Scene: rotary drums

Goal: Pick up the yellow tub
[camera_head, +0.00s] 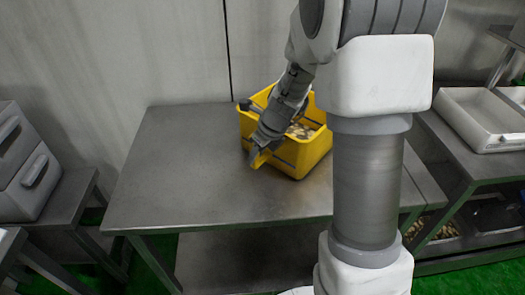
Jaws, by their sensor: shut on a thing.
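The yellow tub (313,153) stands on the steel table (185,165), toward its right and back part. Pale and brown lumps (299,130) show inside it. My gripper (259,158) reaches down over the tub from above and is shut on the tub at its near left side. The exact grip point is partly hidden by the gripper's own fingers. My arm hides part of the tub's back and middle.
Grey drawer units (30,165) stand at the left on another table. A white tray (480,115) sits on a table at the right. A wall rises behind the steel table. The left half of the steel table is clear.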

